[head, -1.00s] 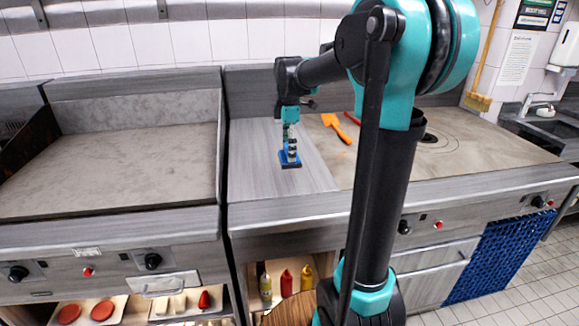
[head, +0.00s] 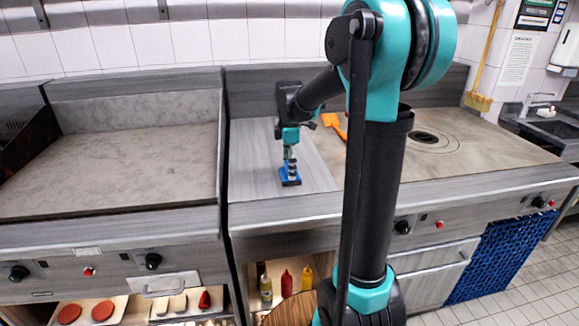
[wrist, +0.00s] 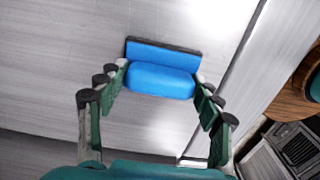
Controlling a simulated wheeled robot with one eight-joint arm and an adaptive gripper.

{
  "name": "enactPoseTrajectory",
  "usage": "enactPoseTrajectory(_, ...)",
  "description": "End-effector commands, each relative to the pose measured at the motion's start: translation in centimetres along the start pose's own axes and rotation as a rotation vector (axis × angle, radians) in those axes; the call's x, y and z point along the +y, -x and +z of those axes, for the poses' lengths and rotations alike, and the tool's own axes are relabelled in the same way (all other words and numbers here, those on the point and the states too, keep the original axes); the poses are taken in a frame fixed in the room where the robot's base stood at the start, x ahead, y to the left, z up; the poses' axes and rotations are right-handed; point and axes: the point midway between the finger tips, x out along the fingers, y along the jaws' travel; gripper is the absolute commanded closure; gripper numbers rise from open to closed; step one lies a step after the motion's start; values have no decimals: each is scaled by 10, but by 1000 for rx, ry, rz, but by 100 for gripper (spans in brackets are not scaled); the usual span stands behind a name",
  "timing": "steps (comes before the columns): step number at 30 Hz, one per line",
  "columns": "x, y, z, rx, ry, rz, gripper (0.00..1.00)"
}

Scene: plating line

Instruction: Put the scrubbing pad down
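The scrubbing pad (head: 291,181) is a blue block with a dark, flat underside. It is over the bare steel worktop (head: 255,180), left of the flat cooking surface. In the wrist view the pad (wrist: 160,80) sits between the fingertips of my gripper (wrist: 162,74), one against each end of its blue upper part. My gripper (head: 290,169) is shut on it from above in the head view. The pad looks level and at or very near the worktop. I cannot tell whether its underside touches.
An orange spatula (head: 334,124) lies behind and to the right on the flat cooking surface (head: 450,160). A grey griddle (head: 110,165) with raised walls stands to the left. Sauce bottles (head: 286,283) stand on the shelf below. The worktop around the pad is clear.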

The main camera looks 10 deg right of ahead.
Motion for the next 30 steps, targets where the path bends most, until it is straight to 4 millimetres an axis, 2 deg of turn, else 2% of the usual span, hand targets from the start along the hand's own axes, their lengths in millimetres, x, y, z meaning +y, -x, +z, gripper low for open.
enactPoseTrajectory(1, 0, 0, 0, 0, 0, 0, 26)
enactPoseTrajectory(4, 0, 0, 0, 0, 0, 0, 15)
enactPoseTrajectory(13, 0, 1, 0, 0, 0, 0, 15)
enactPoseTrajectory(17, 0, 9, 0, 0, 0, 0, 15)
enactPoseTrajectory(20, 0, 22, 0, 0, 0, 0, 15)
enactPoseTrajectory(30, 0, 89, 0, 0, 0, 0, 15)
